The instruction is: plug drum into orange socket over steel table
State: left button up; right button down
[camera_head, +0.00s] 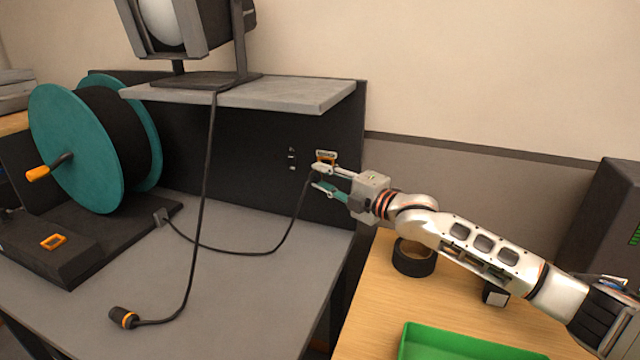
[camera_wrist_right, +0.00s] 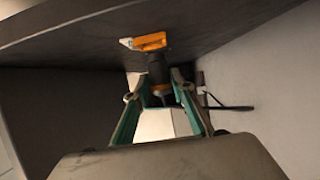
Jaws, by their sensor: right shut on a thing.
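The drum (camera_head: 105,145) is a teal reel wound with black cable, standing on a dark base on the grey steel table (camera_head: 235,290). Its cord (camera_head: 255,252) runs from the base across the table and up to my right gripper (camera_head: 318,178). The orange socket (camera_head: 326,157) is on the dark back panel; it also shows in the right wrist view (camera_wrist_right: 150,42). My right gripper is shut on the black drum plug (camera_wrist_right: 159,72), right at the socket. Plug and socket appear to meet; I cannot tell how deep the plug sits. My left gripper is out of view.
A stage lamp (camera_head: 180,25) stands on the shelf (camera_head: 270,95); its cord ends in a loose black plug with an orange ring (camera_head: 123,317) on the table. A black tape roll (camera_head: 414,260) and green tray (camera_head: 460,345) sit on the wooden table below my right arm.

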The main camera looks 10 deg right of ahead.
jog(key=shift+d+r, duration=0.1)
dwell(0.9)
jog(key=shift+w+d, duration=0.6)
jog(key=shift+w, duration=0.3)
dwell(1.9)
jog(key=shift+w+d+r, duration=0.1)
jog(key=shift+d+r, duration=0.05)
jog(key=shift+d, duration=0.05)
dwell(0.6)
jog(key=c, duration=1.6)
grip_release()
jog(key=shift+w, duration=0.1)
jog(key=shift+a+f, duration=0.1)
jog(key=shift+f, duration=0.1)
jog(key=v, duration=1.2)
